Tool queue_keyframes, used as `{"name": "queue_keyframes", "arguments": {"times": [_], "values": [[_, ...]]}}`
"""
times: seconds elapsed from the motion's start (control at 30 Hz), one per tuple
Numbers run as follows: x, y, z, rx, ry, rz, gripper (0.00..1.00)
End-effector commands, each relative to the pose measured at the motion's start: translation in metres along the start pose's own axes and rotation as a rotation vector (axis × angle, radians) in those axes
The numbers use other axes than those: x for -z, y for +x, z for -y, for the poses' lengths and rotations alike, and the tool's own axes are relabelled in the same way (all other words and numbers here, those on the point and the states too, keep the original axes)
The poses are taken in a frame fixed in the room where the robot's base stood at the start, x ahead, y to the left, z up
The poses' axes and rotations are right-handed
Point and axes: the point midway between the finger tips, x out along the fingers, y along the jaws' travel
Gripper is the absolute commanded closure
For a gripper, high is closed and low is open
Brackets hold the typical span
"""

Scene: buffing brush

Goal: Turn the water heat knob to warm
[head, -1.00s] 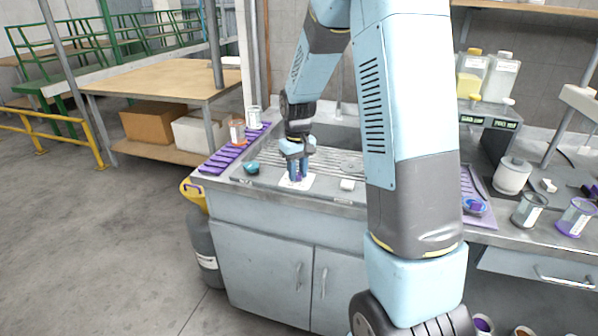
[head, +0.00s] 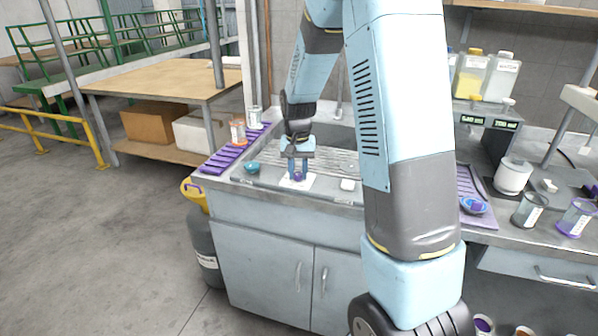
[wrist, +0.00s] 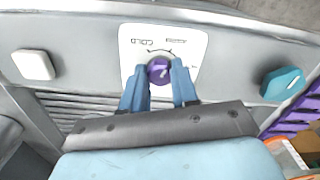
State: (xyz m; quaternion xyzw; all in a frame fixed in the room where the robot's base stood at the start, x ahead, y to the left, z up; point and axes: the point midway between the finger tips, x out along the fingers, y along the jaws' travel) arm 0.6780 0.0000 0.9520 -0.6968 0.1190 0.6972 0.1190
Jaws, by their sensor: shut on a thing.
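The water heat knob (wrist: 158,71) is a round purple knob with a pale pointer mark, on a white plate (wrist: 190,42) with printed symbols and a dark arc. It also shows in the head view (head: 298,176) at the sink counter's front edge. My gripper (wrist: 160,72) points down at the knob, with one blue finger on either side, shut on it. In the head view my gripper (head: 298,172) stands over the plate. The fingers hide parts of the knob's sides and the lower plate.
A teal item (wrist: 283,84) and a white block (wrist: 34,65) sit on either side of the plate. The ribbed drainboard (head: 335,160) lies behind. A purple mat (head: 222,160) and an orange-labelled jar (head: 237,132) stand at left.

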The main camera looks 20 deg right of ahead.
Motion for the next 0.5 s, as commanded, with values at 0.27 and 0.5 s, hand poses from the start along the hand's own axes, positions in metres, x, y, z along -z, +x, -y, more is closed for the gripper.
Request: {"name": "queue_keyframes", "arguments": {"times": [0.27,0.5], "values": [[-0.0004,0.0003,-0.0004,0.000,0.003,0.001,1.00],[-0.0002,0.0002,-0.0006,0.000,0.003,0.001,0.58]]}}
